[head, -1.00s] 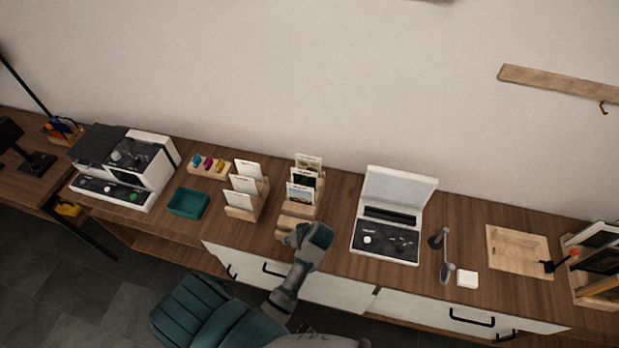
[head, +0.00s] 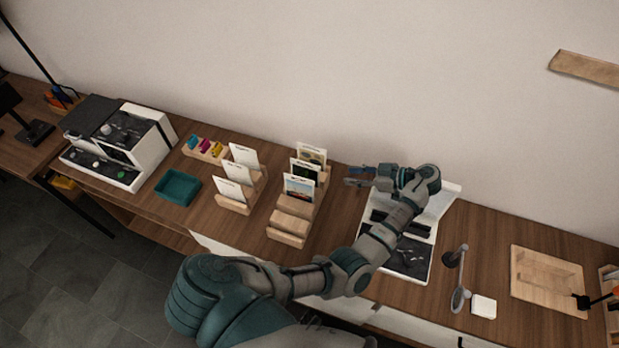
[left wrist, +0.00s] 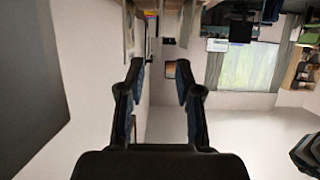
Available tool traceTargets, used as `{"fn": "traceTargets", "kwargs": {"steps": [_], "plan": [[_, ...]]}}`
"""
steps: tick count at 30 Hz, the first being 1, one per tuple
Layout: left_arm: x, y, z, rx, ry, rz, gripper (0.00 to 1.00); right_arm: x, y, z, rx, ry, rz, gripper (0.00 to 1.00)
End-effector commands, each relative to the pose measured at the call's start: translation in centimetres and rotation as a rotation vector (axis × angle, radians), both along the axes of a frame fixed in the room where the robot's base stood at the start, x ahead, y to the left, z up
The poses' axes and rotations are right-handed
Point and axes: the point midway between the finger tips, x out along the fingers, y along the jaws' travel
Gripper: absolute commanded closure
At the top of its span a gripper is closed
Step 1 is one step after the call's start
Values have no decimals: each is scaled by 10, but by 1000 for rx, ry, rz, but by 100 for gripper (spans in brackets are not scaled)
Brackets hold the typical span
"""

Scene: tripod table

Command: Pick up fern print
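The right-hand wooden card rack (head: 292,222) holds several small prints in stepped slots. The rear print (head: 313,154) has a greenish-yellow picture, the middle one (head: 304,172) a dark green one, and the front one (head: 299,188) a landscape. Which is the fern print is too small to tell for sure. My left gripper (head: 350,176) is right of the rear prints, in front of the open white device's lid, with its fingers pointing left towards them. In the left wrist view the gripper (left wrist: 160,72) is open, with nothing between its fingers. My right gripper is not in view.
The white device (head: 409,258) is partly behind my left arm. A second card rack (head: 234,206), a teal tray (head: 178,188) and a white machine (head: 122,147) stand to the left. A stand (head: 458,275) and a wooden board (head: 545,280) are at right.

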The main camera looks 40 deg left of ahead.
Motion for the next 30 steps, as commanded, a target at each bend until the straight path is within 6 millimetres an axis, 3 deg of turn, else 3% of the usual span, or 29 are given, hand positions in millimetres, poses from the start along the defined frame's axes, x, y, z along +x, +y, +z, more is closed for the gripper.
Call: {"fn": "traceTargets", "kwargs": {"steps": [3,12,24,30], "plan": [[-1,7,-8,0,0,1,66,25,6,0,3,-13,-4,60],[-6,14,-12,1,6,1,66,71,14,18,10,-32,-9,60],[-29,87,-38,0,5,1,66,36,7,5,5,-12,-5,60],[-33,102,-45,0,5,0,66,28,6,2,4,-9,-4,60]]}}
